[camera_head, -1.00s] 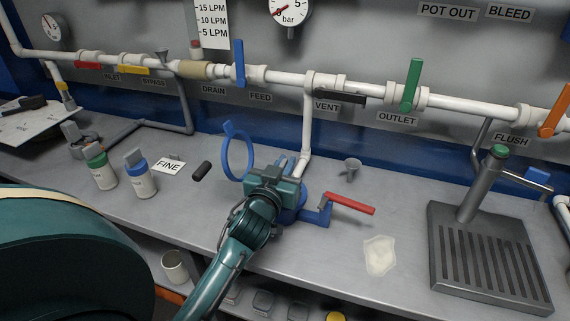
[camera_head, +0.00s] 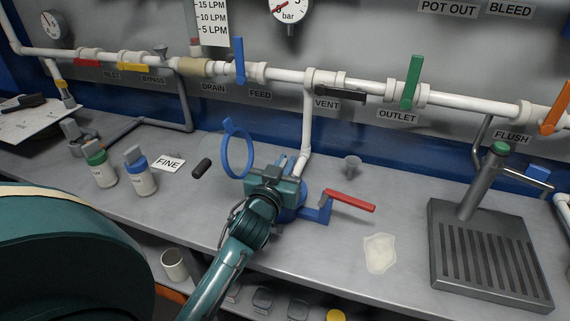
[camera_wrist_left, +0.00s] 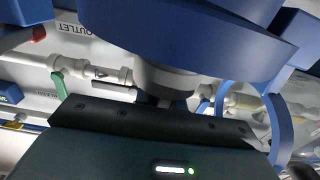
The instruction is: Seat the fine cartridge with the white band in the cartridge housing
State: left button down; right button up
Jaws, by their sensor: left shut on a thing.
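My left gripper (camera_head: 283,178) is at the blue cartridge housing (camera_head: 291,213) on the bench, its jaws shut. In the left wrist view a short pale cylinder (camera_wrist_left: 165,79) sits just beyond the gripper, beneath a large blue part (camera_wrist_left: 185,35). It looks like the fine cartridge, but its white band cannot be made out and most of it is hidden. In the head view the gripper covers the cartridge and the housing's mouth. A blue ring (camera_head: 251,151) stands open beside the housing. My right gripper is out of view.
A red-handled lever (camera_head: 349,201) sticks out right of the housing. Pipework with valves (camera_head: 283,76) runs behind. A FINE card (camera_head: 169,164), a dark cylinder (camera_head: 201,168) and two bottles (camera_head: 104,173) lie left. A drain tray (camera_head: 490,265) is at right.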

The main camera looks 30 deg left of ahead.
pick_arm(q)
jog(key=shift+f, duration=0.1)
jog(key=c, duration=1.4)
grip_release()
